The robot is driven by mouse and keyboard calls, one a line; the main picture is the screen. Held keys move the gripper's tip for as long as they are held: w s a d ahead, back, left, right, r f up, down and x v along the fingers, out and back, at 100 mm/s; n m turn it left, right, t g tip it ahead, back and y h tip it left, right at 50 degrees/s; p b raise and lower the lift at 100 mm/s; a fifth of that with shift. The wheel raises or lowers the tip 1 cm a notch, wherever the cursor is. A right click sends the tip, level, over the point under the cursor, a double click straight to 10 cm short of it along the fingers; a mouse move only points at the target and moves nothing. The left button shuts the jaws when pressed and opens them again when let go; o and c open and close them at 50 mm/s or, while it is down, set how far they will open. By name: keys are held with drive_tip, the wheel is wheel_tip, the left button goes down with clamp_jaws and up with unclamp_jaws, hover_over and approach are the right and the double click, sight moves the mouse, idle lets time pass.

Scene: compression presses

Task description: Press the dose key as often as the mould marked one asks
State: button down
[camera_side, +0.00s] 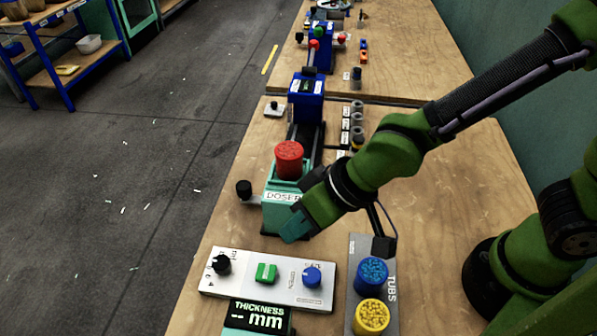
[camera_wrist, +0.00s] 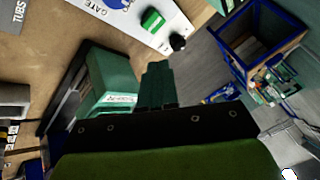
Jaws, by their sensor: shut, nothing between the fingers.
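A pale panel (camera_side: 240,288) near the front of the bench carries a green key (camera_side: 266,272) between a black knob (camera_side: 221,264) and a blue knob (camera_side: 312,277). The green key also shows in the wrist view (camera_wrist: 152,20). I cannot read which control is the dose key. My gripper (camera_side: 292,232) is shut and empty, above and behind the panel, beside the teal doser (camera_side: 276,217), apart from the key. Small grey moulds (camera_side: 357,120) stand in a row with white cards (camera_side: 345,124); their marks are too small to read.
A red tub (camera_side: 289,160) sits on the doser. A thickness display (camera_side: 258,317) stands in front of the panel. Blue (camera_side: 372,272) and yellow (camera_side: 371,316) tubs stand on a plate at right. A blue press head (camera_side: 305,95) stands behind. Bare bench lies at right (camera_side: 450,215).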

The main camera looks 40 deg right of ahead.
drive_tip(key=r+t+y, duration=0.1)
drive_tip(key=y, duration=0.1)
hover_over(272, 271)
drive_tip(key=shift+r+m, duration=0.25)
drive_tip(key=shift+m, duration=0.15)
drive_tip(key=shift+f, duration=4.4)
drive_tip(key=shift+f, duration=0.15)
drive_tip(key=shift+f, duration=0.3)
